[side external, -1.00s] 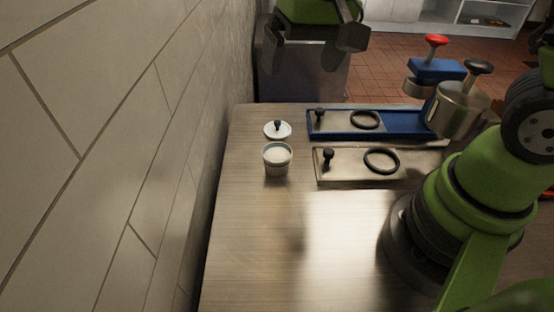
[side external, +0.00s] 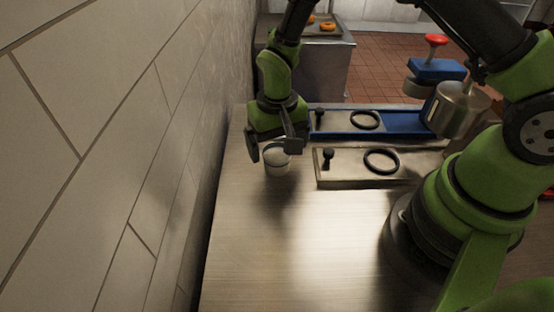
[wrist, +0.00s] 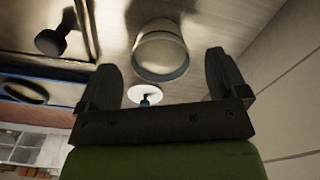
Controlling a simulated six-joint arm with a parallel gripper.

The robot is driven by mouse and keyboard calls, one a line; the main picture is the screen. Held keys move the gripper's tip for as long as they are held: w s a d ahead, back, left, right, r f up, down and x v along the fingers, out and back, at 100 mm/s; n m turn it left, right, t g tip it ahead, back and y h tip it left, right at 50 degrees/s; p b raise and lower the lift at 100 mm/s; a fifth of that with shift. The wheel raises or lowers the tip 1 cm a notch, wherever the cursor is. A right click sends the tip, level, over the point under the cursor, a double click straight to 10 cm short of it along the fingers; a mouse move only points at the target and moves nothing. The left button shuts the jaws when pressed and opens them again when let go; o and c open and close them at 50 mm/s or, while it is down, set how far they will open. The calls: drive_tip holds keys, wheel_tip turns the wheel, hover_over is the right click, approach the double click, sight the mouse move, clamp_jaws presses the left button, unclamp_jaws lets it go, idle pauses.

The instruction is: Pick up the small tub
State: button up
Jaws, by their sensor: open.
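A steel tray (side external: 345,180) with a black knob and ring lies right of the tub. A blue tray (side external: 395,123) with a black ring is behind it. A metal pot (side external: 457,108) stands at the right. The wall (side external: 120,150) is close on the left. The front table is clear.

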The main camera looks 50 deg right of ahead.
sight(277, 155)
wheel_tip(277, 155, down, 4)
drive_tip(key=shift+w+r, duration=0.1)
drive_tip(key=shift+r, duration=0.15)
drive_tip(key=shift+c, duration=0.2)
drive_tip(key=c, duration=1)
drive_tip(key=shift+r, duration=0.1)
